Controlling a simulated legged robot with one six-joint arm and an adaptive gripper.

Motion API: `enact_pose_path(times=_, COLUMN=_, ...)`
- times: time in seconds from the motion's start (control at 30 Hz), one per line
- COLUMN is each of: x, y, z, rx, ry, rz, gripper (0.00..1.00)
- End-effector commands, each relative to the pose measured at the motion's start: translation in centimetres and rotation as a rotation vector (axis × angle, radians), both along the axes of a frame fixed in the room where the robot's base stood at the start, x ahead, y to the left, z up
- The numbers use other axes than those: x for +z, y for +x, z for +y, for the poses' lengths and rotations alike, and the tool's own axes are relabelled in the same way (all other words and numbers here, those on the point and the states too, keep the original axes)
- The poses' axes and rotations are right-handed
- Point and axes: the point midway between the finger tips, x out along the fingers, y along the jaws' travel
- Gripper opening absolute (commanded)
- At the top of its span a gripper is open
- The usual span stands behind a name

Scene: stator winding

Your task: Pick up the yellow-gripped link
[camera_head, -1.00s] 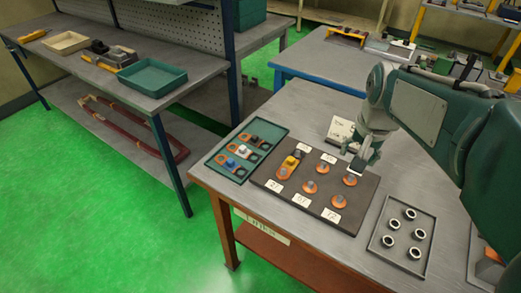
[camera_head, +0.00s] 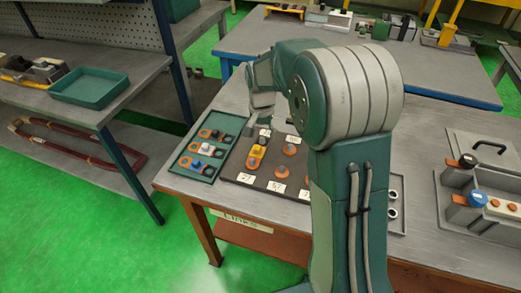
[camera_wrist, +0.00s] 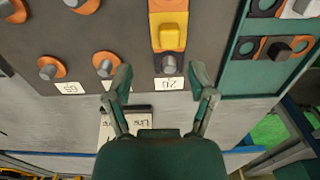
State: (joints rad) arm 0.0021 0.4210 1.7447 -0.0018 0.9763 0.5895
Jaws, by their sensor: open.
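The link with the yellow grip (camera_head: 257,152) lies on the dark terminal board (camera_head: 230,172), at its left side next to the teal tray. In the wrist view the yellow grip (camera_wrist: 172,37) sits on an orange link, just ahead of and slightly right of the gap between my fingers. My gripper (camera_wrist: 161,80) is open and empty, its fingers apart near the board's edge. In the head view my arm hides much of the board's right part, and the fingers are hard to make out.
The teal tray (camera_head: 181,172) beside the board holds links with black, white and blue grips. Orange ringed posts (camera_head: 289,150) and number cards stand on the board. A card with writing (camera_wrist: 112,125) lies by the board's edge. A grey fixture (camera_head: 480,190) stands at right.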

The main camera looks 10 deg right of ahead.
Motion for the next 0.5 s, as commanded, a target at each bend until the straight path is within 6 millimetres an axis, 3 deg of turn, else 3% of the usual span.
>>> enact_pose_path(times=0.3, x=-4.3, y=-0.1, z=0.0, rx=0.002, ry=0.002, rz=0.003, gripper=0.71)
enact_pose_path(times=0.5, x=-5.4, y=0.0, z=-0.3, rx=0.0, ry=0.005, rz=-0.001, gripper=0.71)
